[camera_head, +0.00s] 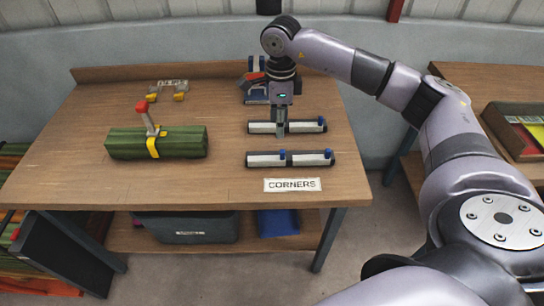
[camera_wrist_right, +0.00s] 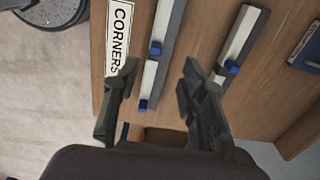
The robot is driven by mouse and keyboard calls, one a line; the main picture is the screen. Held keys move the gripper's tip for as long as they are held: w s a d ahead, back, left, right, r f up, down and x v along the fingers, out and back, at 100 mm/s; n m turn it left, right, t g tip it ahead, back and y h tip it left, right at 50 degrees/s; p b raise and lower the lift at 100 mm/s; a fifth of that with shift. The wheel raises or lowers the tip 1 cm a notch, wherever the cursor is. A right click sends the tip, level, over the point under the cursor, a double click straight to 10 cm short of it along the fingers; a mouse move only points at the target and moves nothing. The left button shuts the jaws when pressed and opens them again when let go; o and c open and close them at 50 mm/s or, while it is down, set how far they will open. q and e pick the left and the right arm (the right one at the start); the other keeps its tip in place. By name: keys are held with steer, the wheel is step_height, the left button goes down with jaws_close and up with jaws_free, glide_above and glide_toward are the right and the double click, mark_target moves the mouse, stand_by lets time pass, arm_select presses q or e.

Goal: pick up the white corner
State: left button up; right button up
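Two white corners, long white strips with dark grey edges and blue clips, lie parallel on the wooden table. The front corner (camera_head: 260,161) is beside the "CORNERS" label; in the right wrist view it (camera_wrist_right: 162,22) shows between and beyond my fingers. The back corner (camera_head: 305,127) also shows in the right wrist view (camera_wrist_right: 241,34), to the right. My right gripper (camera_head: 280,133) points down over the corners, partly covering the back one; its fingers (camera_wrist_right: 157,78) are apart with nothing held. Its exact height above the table is unclear. My left gripper is not in view.
The "CORNERS" label (camera_head: 292,185) lies at the front edge. A green wrapped bundle (camera_head: 180,142) with a yellow strap and red-handled tool is at left. Small yellow pieces (camera_head: 165,97) and a blue-grey item (camera_head: 257,93) are behind. Bare table separates the bundle and corners.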

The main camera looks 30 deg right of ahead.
glide_above(281, 151)
steer(key=f, duration=0.5)
steer(key=shift+w+a+p, duration=0.15)
steer(key=shift+w+p, duration=0.2)
steer(key=f, duration=0.1)
steer(key=f+p, duration=0.1)
steer(key=f, duration=0.2)
steer(key=shift+s+f+p, duration=0.3)
steer(key=shift+f+p, duration=0.05)
steer(key=shift+f, duration=0.35)
steer(key=shift+c, duration=0.3)
steer(key=shift+r, duration=0.1)
jaws_close()
